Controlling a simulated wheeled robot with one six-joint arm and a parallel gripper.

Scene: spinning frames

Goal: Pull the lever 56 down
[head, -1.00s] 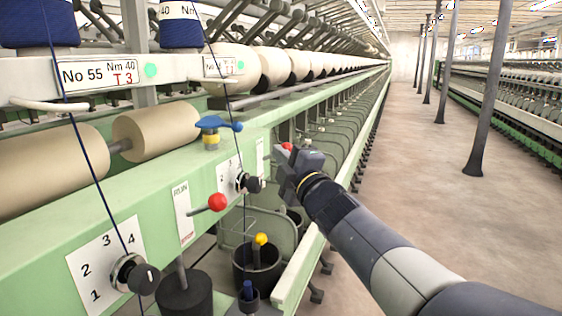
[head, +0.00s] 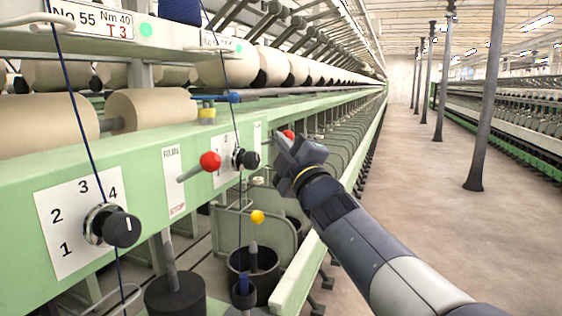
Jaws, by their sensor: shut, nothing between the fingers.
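A near lever with a red ball knob (head: 210,161) sticks out of the green machine's side, in front of a white RUN/STOP plate (head: 173,181). It belongs to the section under the "No 55" sign (head: 88,20). Farther along, a second red knob (head: 288,134) shows just behind and above my gripper (head: 282,150); its lever stem is hidden. The sign above that section (head: 220,44) is too small and oblique to read. My gripper is shut and empty, close to this far knob; I cannot tell whether they touch.
Black selector knobs (head: 121,229) and (head: 250,160) stick out from the green rail, the nearer on a numbered plate. A blue handle (head: 217,97) sits on top. The aisle floor (head: 430,200) at the right is clear, with pillars (head: 488,100).

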